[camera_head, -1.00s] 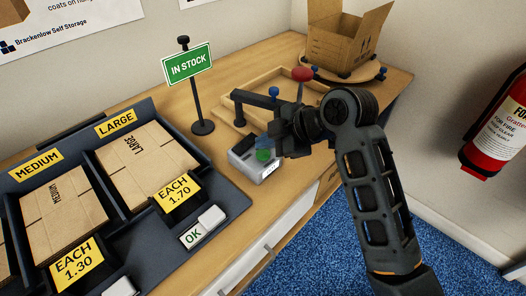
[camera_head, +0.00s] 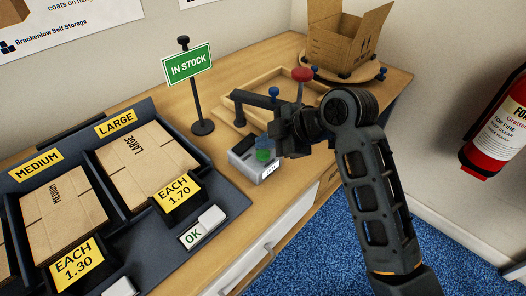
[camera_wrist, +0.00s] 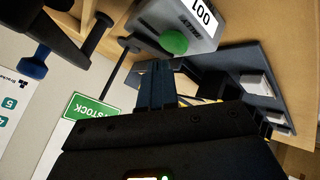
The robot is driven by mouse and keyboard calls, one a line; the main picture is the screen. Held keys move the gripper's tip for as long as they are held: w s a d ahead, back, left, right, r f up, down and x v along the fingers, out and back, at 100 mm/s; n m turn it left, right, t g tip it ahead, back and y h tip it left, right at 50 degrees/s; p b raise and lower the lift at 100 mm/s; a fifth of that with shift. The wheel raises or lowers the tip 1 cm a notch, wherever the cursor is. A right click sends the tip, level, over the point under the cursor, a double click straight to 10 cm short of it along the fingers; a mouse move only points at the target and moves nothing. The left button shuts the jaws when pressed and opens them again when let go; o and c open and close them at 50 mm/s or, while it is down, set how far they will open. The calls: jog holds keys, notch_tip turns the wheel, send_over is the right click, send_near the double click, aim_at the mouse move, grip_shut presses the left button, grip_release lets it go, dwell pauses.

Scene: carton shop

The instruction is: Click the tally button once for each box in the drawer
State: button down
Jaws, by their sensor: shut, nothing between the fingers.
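The tally counter (camera_head: 246,165) is a small grey box on the bench's front edge with a green button (camera_head: 264,155) on top. In the wrist view the counter (camera_wrist: 150,17) and its green button (camera_wrist: 173,42) show close up, turned over, and its white display looks like 001. My gripper (camera_head: 272,143) is shut and empty, right over the counter. In the wrist view its fingertips (camera_wrist: 156,68) are close to the button; I cannot tell whether they touch it. A white drawer front (camera_head: 262,248) with a handle lies below the bench top. No drawer inside or boxes in it show.
A dark tray (camera_head: 225,190) with flat cartons and an OK key (camera_head: 194,236) stands left. The IN STOCK sign (camera_head: 189,64) stands behind the counter. An open carton (camera_head: 345,38) sits on a turntable at the back. A fire extinguisher (camera_head: 500,125) hangs at right.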

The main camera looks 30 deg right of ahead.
aim_at(266, 155)
jog(key=shift+f, duration=0.15)
jog(key=shift+f, duration=0.3)
jog(key=shift+f+b, duration=0.45)
jog(key=shift+f, duration=0.05)
dwell(1.2)
jog(key=shift+r, duration=0.15)
jog(key=shift+r+p, duration=0.8)
jog(key=shift+r, duration=0.15)
notch_tip(266, 155, up, 5)
jog(key=p, duration=0.4)
dwell(2.4)
